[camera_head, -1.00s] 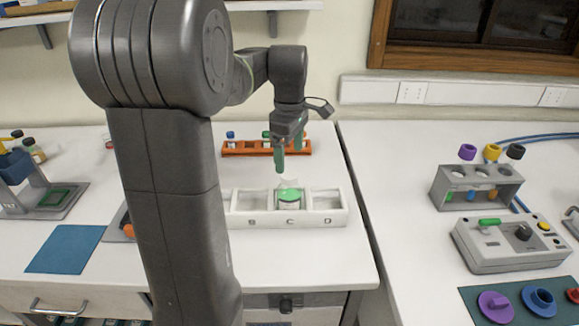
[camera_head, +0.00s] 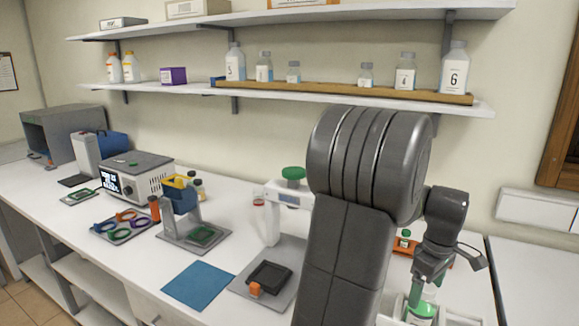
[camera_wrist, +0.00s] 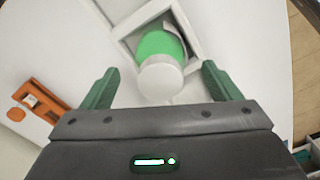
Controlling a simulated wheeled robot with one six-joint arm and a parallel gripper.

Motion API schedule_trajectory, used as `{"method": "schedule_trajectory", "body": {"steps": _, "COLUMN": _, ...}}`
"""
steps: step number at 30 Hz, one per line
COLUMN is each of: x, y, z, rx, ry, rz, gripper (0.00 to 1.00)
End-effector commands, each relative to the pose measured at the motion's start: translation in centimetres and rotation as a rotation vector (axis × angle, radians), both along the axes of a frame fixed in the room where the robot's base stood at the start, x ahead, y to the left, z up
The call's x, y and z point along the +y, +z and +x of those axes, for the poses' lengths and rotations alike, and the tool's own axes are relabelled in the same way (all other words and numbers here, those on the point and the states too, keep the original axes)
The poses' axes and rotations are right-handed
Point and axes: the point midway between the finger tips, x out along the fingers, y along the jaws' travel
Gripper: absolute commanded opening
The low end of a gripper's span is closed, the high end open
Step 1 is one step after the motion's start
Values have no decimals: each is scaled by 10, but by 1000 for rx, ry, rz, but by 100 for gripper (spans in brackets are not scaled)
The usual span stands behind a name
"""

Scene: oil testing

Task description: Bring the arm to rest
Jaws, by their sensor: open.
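My gripper (camera_head: 417,285) is at the lower right of the head view, pointing down over the white rack (camera_head: 455,317). In the wrist view its green fingers (camera_wrist: 160,84) are spread apart, with nothing held between them. The lid also shows in the wrist view (camera_wrist: 158,45), beyond the fingertips, with a round white part nearer the camera. My arm hides part of the bench, and the rack is cut off by the picture's lower edge.
An orange rack (camera_head: 402,247) stands behind the white one. Left of my arm are a white stand (camera_head: 272,222), a blue mat (camera_head: 199,286) and a grey instrument (camera_head: 136,178). A shelf with several bottles (camera_head: 345,94) runs above the bench.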

Motion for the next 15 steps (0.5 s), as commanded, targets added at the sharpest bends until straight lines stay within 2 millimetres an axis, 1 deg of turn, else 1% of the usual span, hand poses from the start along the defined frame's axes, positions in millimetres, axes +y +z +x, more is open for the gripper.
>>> {"method": "schedule_trajectory", "body": {"steps": 1, "x": 1, "y": -11, "z": -1, "rx": 5, "ry": 0, "rz": 4, "gripper": 84}}
{"method": "schedule_trajectory", "body": {"steps": 3, "x": 1, "y": -25, "z": -1, "rx": 4, "ry": 0, "rz": 3, "gripper": 84}}
{"method": "schedule_trajectory", "body": {"steps": 6, "x": 1, "y": -44, "z": -1, "rx": 3, "ry": 0, "rz": 2, "gripper": 84}}
{"method": "schedule_trajectory", "body": {"steps": 7, "x": 1, "y": -46, "z": -1, "rx": 2, "ry": 0, "rz": 1, "gripper": 84}}
{"method": "schedule_trajectory", "body": {"steps": 8, "x": 0, "y": -35, "z": 0, "rx": -4, "ry": 0, "rz": -4, "gripper": 84}}
{"method": "schedule_trajectory", "body": {"steps": 9, "x": 0, "y": -29, "z": 1, "rx": -4, "ry": 0, "rz": -3, "gripper": 84}}
{"method": "schedule_trajectory", "body": {"steps": 12, "x": 0, "y": -17, "z": 0, "rx": -3, "ry": 0, "rz": -3, "gripper": 84}}
{"method": "schedule_trajectory", "body": {"steps": 15, "x": 0, "y": -10, "z": 0, "rx": -2, "ry": 0, "rz": -1, "gripper": 84}}
